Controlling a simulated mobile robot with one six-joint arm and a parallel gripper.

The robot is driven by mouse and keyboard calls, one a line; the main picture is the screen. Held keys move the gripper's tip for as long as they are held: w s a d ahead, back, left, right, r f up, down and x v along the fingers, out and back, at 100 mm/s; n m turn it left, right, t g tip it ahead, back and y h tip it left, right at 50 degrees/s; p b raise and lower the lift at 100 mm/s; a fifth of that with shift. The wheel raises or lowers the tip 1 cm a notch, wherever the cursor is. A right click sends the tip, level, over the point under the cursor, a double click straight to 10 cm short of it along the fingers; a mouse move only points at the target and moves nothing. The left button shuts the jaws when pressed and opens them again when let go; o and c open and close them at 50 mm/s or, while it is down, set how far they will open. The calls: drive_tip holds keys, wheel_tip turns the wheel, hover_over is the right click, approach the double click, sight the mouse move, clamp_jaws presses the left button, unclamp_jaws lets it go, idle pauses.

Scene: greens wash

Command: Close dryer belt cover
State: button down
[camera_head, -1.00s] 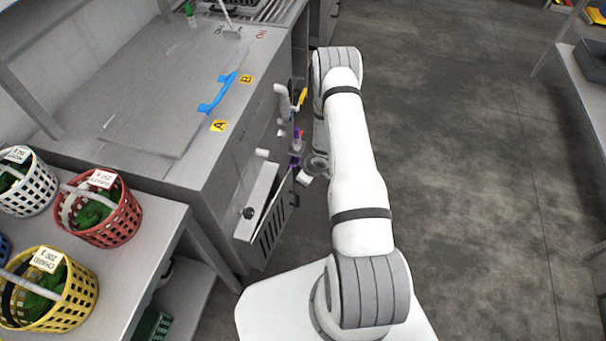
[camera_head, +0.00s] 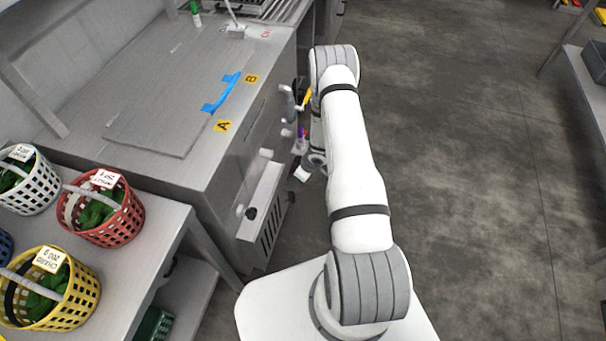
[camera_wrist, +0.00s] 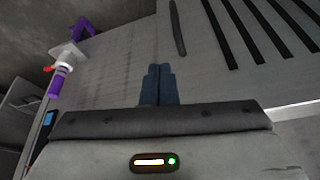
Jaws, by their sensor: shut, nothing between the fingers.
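The dryer belt cover (camera_head: 272,226) is a light grey panel with dark vent slots, low on the front of the steel machine. Its upper edge still stands out from the machine, and I cannot tell the exact gap. In the wrist view a grey slotted panel (camera_wrist: 205,55), apparently the cover, fills the upper right. My gripper (camera_wrist: 158,72) is shut and empty, its dark fingertips side by side in front of the panel. I cannot tell whether they touch it. In the head view the fingers are not clear beside the cover.
A purple-handled fitting (camera_wrist: 62,80) lies left of my fingers. A blue handle (camera_head: 222,92) sits on the machine's lid between labels A and B. Red (camera_head: 100,208), yellow and white baskets of greens stand on the left shelf. The floor right of my arm is clear.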

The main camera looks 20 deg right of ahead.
drive_tip(key=s+d+r+p, duration=0.1)
drive_tip(key=s+d+r, duration=0.3)
drive_tip(key=r, duration=0.5)
drive_tip(key=shift+s+d+r, duration=0.2)
drive_tip(key=shift+d, duration=0.8)
drive_tip(key=w+d+r+m+t+h, duration=0.1)
drive_tip(key=w+r+h, duration=0.1)
drive_tip(key=r, duration=0.6)
drive_tip(key=w+d+r+m+h, duration=0.1)
drive_tip(key=w+r+h, duration=0.1)
drive_tip(key=r, duration=0.6)
drive_tip(key=s+a+r+m+h+p, duration=0.1)
drive_tip(key=s+r, duration=0.1)
drive_tip(key=r, duration=0.5)
drive_tip(key=s+a+r+m+h, duration=0.1)
drive_tip(key=s+r+m, duration=0.1)
drive_tip(key=r, duration=0.6)
drive_tip(key=s+a+r+m+y, duration=0.1)
drive_tip(key=s+a+r, duration=0.3)
drive_tip(key=s, duration=0.3)
drive_tip(key=s+a+r+m+g+y, duration=0.1)
drive_tip(key=s+a+r, duration=0.4)
drive_tip(key=s, duration=0.3)
drive_tip(key=s+a+r+m+y, duration=0.1)
drive_tip(key=s+a+r, duration=0.3)
drive_tip(key=s+r, duration=0.2)
drive_tip(key=shift+s+a+g+p, duration=0.3)
drive_tip(key=shift+s+g+p, duration=0.1)
drive_tip(key=shift+s, duration=0.75)
